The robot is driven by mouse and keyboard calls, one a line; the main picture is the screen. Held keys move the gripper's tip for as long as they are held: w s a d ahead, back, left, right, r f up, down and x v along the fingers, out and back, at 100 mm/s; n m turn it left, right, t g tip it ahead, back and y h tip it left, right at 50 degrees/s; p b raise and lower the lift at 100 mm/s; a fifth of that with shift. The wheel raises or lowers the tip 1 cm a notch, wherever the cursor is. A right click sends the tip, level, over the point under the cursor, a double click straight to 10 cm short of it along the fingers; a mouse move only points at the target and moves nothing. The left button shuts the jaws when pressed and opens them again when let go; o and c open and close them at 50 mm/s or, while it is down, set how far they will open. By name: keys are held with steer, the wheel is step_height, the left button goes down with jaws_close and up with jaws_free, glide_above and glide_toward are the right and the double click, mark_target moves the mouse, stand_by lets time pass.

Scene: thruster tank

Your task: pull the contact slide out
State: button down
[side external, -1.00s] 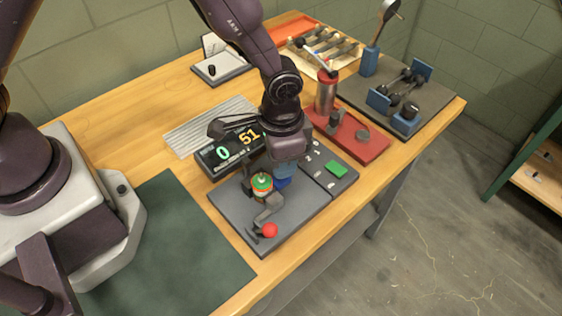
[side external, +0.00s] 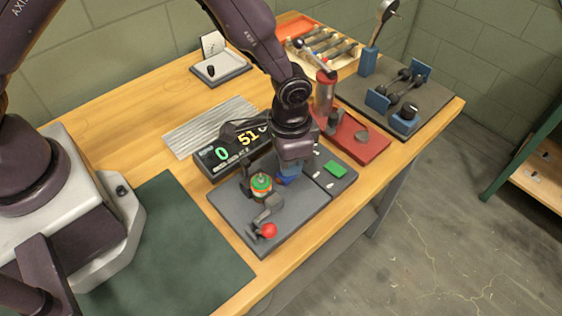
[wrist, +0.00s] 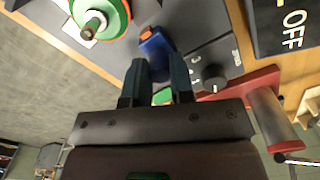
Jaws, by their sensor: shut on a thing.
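The contact slide appears to be the small blue block with an orange tip, in the wrist view (wrist: 155,45) and beneath my wrist in the side view (side external: 288,176). My gripper (wrist: 157,75) is shut on its near end, with a dark finger on each side. The orange tip points toward the green-rimmed round part (wrist: 100,15), with a gap between them. That round part also stands on the grey plate in the side view (side external: 261,184). My gripper partly hides the slide there.
A lever with a red knob (side external: 268,231) stands at the plate's front. A display (side external: 222,156) showing green and yellow digits is behind, partly covered by my arm. A black knob (wrist: 214,78) and a red base (side external: 362,140) are nearby. A green mat (side external: 165,245) lies clear at left.

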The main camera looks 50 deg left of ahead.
mark_target(277, 173)
steer(key=shift+w, duration=0.4)
steer(key=c, duration=1.3)
jaws_free()
steer(key=shift+o, duration=0.2)
steer(key=shift+r, duration=0.1)
step_height(277, 173, up, 13)
steer(key=s+a+r+n+t, duration=0.5)
steer(key=s+a+r, duration=1.1)
steer(key=s+a, duration=0.1)
steer(key=shift+s+r+t, duration=0.3)
steer(key=shift+s+r, duration=0.05)
steer(key=shift+r, duration=0.05)
